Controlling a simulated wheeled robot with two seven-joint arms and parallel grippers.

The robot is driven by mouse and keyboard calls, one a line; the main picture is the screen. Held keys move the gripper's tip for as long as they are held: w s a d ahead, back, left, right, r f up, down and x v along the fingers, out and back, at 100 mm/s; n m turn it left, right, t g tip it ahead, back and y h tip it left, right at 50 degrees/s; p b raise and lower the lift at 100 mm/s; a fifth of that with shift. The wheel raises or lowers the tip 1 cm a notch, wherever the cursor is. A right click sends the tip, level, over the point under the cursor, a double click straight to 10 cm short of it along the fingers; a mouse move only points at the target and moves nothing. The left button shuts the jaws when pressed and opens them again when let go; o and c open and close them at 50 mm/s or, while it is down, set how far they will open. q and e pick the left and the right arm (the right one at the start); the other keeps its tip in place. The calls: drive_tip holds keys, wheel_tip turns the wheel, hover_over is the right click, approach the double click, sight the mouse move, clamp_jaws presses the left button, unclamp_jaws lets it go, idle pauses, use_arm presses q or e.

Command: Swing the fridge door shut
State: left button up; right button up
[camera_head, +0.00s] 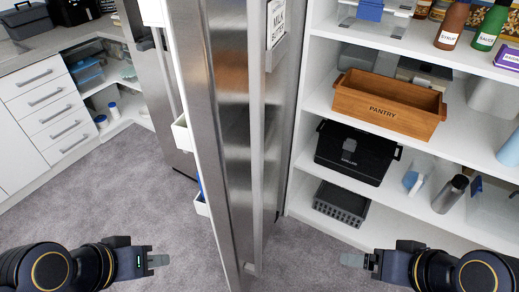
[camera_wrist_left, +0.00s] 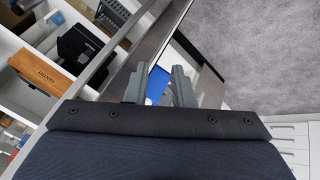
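The fridge door (camera_head: 232,150) stands open, seen nearly edge-on in the middle of the head view. White bins (camera_head: 183,132) line its inner side on the left. A vertical bar, seemingly the handle, (camera_head: 257,130) runs along its steel outer face on the right. My left gripper (camera_head: 160,260) is low, left of the door and apart from it. In the left wrist view its two fingers (camera_wrist_left: 160,88) are spread with nothing held; a blue item shows beyond the gap. My right gripper (camera_head: 352,260) is low, right of the door and apart from it; its finger gap is not clear.
Pantry shelves (camera_head: 297,165) stand right of the door, holding a wooden crate (camera_head: 385,105), a black cooler (camera_head: 352,152) and bottles. White drawers (camera_head: 45,100) and a counter are on the left. Grey carpet (camera_head: 130,190) is clear left of the door.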

use_arm(q)
drive_tip(key=shift+d+f+m+g, duration=0.25)
drive_tip(key=shift+f+m+g, duration=0.15)
drive_tip(key=shift+g, duration=0.2)
drive_tip(key=shift+c, duration=1.1)
drive_tip(key=f+m+g+y, duration=0.1)
drive_tip(key=w+f+m+g+y, duration=0.1)
drive_tip(key=f+m+g+y, duration=0.1)
drive_tip(key=m+y, duration=0.1)
drive_tip(key=shift+w+d+g, duration=0.15)
drive_tip(key=shift+d+g, duration=0.15)
clamp_jaws()
drive_tip(key=m+t+y, duration=0.8)
drive_tip(key=m+t, duration=0.2)
drive_tip(key=t, duration=0.5)
approach(236, 154)
drive_tip(key=p+x, duration=0.2)
drive_tip(key=x, duration=0.3)
drive_tip(key=shift+w+a+p, duration=0.25)
drive_tip(key=shift+w+p, duration=0.05)
drive_tip(key=shift+p, duration=0.1)
